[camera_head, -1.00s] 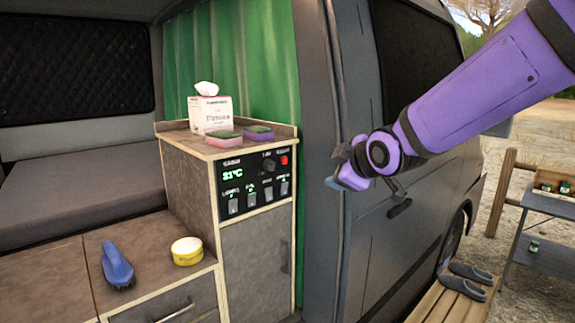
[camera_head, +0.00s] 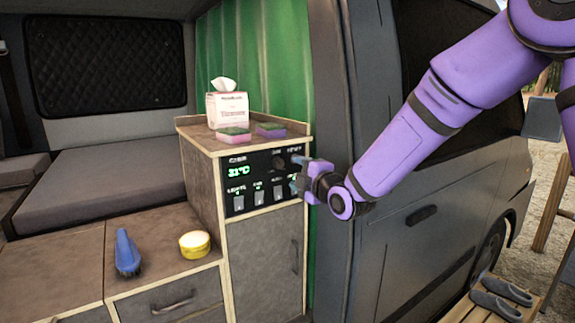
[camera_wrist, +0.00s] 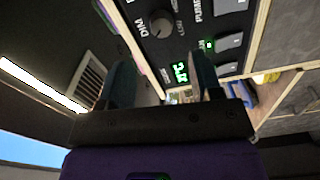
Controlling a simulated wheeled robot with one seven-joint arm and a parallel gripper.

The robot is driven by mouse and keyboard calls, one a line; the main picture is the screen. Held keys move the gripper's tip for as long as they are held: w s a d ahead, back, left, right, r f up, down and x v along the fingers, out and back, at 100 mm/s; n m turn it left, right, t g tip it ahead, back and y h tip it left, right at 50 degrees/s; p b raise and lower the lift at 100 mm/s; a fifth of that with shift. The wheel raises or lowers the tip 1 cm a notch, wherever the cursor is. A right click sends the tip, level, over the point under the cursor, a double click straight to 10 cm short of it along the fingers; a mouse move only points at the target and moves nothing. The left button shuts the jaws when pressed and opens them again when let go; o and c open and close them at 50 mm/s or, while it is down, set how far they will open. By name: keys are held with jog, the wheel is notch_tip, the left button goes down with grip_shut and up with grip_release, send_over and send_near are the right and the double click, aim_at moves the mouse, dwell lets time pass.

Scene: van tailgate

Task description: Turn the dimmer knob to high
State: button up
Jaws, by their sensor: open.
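The black control panel (camera_head: 233,204) is on the upper front of the cabinet, with a green 31°C display (camera_head: 238,171) and several switches. The round dark dimmer knob (camera_head: 279,163) is in the panel's upper right. In the wrist view the knob (camera_wrist: 161,23) is close, beside "DIM" and "LOW" lettering, with a pale mark on its face. My gripper (camera_head: 297,174) is at the panel's right edge, just right of and below the knob. In the wrist view its two fingers (camera_wrist: 163,80) are spread with nothing between them, and the knob lies beyond them, apart.
A tissue box (camera_head: 227,109) and two sponges (camera_head: 234,135) sit on the cabinet top. A blue brush (camera_head: 127,252) and a yellow tub (camera_head: 194,244) lie on the lower counter. The van's door pillar (camera_head: 338,130) stands close right of the cabinet, behind my arm.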

aim_at(281, 163)
jog(key=x, duration=0.8)
jog(key=c, duration=0.9)
